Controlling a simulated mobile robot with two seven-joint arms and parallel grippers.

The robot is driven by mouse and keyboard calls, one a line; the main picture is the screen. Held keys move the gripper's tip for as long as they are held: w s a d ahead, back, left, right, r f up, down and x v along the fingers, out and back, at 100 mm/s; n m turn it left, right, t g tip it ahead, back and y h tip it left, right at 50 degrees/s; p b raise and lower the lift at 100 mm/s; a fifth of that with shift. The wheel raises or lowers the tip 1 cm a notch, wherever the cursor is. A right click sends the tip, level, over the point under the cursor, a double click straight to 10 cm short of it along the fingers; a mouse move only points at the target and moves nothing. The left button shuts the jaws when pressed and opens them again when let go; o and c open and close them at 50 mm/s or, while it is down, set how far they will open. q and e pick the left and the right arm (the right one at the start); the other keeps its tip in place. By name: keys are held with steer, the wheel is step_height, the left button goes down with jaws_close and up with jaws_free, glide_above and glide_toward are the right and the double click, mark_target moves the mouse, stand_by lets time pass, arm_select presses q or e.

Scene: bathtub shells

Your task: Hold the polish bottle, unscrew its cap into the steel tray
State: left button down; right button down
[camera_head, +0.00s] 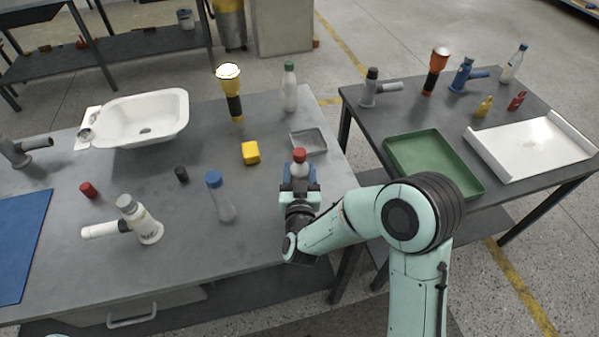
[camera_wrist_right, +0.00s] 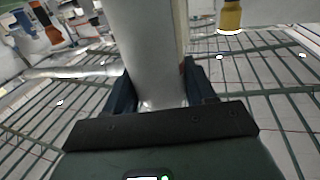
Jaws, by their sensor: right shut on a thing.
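My right gripper (camera_head: 299,183) is shut on a pale bottle with a red cap (camera_head: 299,156), which I take to be the polish bottle. The bottle looks upright, its cap on top and clear of the jaws. In the right wrist view the grey-white bottle body (camera_wrist_right: 145,50) fills the space between the blue fingers of my right gripper (camera_wrist_right: 160,97). Its lower part is hidden by the gripper in the head view. The small steel tray (camera_head: 296,147) lies just behind the bottle and looks empty. My left gripper is not in view.
Near the bottle stand a yellow block (camera_head: 250,153), a blue-capped bottle (camera_head: 221,198), a green-capped bottle (camera_head: 290,88) and a yellow-black torch (camera_head: 232,95). A white basin (camera_head: 140,118) stands back left. A second table at right bears a green tray (camera_head: 433,160).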

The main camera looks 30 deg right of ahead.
steer(key=shift+f, duration=0.1)
steer(key=c, duration=0.7)
jaws_free()
steer(key=shift+f, duration=0.1)
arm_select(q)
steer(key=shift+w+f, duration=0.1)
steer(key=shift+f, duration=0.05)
arm_select(e)
steer(key=o, duration=0.3)
steer(key=shift+o, duration=0.2)
steer(key=shift+r, duration=0.2)
steer(key=shift+s+a+r, duration=0.1)
steer(key=shift+s, duration=0.05)
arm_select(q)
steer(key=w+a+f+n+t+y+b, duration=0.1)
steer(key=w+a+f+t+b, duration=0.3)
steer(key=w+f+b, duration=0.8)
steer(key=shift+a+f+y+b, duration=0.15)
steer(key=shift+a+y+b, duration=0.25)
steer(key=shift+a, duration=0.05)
arm_select(e)
steer(key=v, duration=1.1)
steer(key=shift+s+a, duration=0.15)
steer(key=shift+s, duration=0.15)
